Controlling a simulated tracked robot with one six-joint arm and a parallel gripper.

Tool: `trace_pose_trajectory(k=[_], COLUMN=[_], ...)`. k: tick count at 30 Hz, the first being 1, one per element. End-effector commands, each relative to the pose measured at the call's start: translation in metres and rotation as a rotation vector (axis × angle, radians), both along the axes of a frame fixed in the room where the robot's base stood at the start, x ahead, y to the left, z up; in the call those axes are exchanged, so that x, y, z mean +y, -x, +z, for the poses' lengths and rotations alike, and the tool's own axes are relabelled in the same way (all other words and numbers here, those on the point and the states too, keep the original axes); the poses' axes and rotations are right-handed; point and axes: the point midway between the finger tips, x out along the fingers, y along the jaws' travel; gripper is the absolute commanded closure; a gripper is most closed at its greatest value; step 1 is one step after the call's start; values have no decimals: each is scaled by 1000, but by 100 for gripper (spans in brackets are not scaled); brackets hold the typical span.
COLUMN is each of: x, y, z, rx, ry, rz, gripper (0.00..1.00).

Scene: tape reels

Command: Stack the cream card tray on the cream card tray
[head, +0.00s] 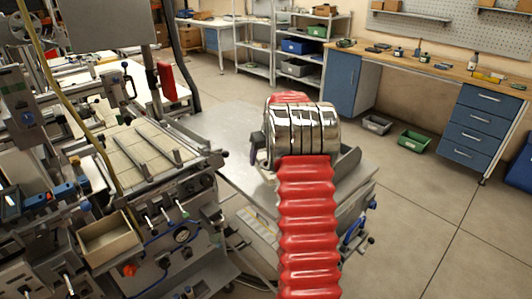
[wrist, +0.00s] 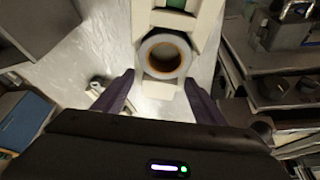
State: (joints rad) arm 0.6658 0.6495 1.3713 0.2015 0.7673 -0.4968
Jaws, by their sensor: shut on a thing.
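A cream card tray (wrist: 208,28) shows in the wrist view, running from the top edge down to between my fingers. A pale tape reel (wrist: 163,56) with a brown inner ring lies in its near end. Part of a green and white reel (wrist: 176,5) shows farther up. My gripper (wrist: 159,78) is shut on the near end of this tray, one dark finger on each side. I cannot tell a second cream tray apart from it here.
A bare metal table (head: 228,125) lies beyond my arm. A machine with a slatted bed (head: 135,150) stands at left, with an open tan box (head: 108,240) on its front. A long workbench (head: 440,70) stands at the back right.

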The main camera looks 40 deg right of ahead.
Motion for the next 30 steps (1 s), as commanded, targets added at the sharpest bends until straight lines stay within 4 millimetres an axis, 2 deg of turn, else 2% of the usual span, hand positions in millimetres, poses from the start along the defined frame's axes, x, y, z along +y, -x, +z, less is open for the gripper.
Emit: trace_pose_trajectory(k=[5, 8, 17, 30], x=[30, 59, 170, 328], y=[3, 4, 8, 29], z=[-7, -11, -9, 10], rx=[0, 0, -4, -7], ry=[1, 2, 2, 1], rz=[-52, -75, -63, 109], gripper=[62, 62, 62, 62])
